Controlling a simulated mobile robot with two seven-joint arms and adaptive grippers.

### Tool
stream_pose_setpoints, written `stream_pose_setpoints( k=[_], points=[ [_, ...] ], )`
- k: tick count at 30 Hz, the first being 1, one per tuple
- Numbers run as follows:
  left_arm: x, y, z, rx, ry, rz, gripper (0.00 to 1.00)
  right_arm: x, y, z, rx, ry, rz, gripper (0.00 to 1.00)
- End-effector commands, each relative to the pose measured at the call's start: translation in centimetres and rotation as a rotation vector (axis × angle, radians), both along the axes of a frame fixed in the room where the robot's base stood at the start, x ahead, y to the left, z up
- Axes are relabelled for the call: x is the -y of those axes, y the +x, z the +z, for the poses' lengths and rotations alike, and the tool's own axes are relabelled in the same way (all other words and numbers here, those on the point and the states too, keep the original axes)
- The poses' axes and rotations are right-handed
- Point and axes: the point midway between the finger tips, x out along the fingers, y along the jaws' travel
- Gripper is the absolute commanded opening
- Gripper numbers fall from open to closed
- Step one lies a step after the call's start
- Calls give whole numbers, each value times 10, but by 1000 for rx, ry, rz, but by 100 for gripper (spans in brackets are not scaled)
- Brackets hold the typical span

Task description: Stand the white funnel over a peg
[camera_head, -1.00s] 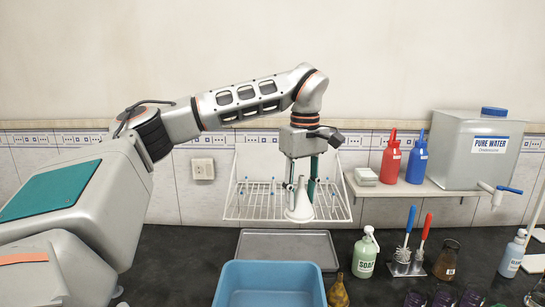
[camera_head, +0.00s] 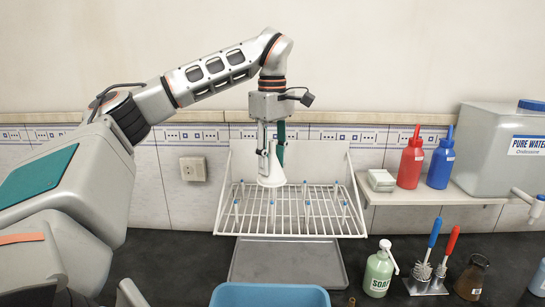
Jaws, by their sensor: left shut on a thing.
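The white funnel (camera_head: 271,174) is in my left gripper (camera_head: 270,147), wide mouth down and stem up between the fingers. The gripper points downward and is shut on the funnel near its stem. Several thin pegs with blue tips, such as one peg (camera_head: 307,210), stand up from the rack. The funnel's rim looks close to some peg tips, but I cannot tell whether a peg is under it. My right gripper is not in view.
A grey tray (camera_head: 287,262) lies below the rack, with a blue basin (camera_head: 270,295) in front. A green soap bottle (camera_head: 379,270) and brushes (camera_head: 432,262) stand at right. A shelf (camera_head: 460,190) holds red and blue bottles and a water tank (camera_head: 500,150).

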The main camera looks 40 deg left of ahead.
Motion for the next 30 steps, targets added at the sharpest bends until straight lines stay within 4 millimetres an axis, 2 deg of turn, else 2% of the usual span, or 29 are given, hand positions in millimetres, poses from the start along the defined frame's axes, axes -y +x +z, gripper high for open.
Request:
stream_pose_setpoints(
  k=[9, 19, 30],
  points=[
    [0, 0, -28, 0, 0, -1, 24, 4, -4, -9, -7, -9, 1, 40],
    [0, 0, -55, 2, 0, 1, 24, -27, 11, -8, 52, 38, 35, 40],
    [0, 0, -74, 0, 0, 0, 24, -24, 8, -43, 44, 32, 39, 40]
  ],
)
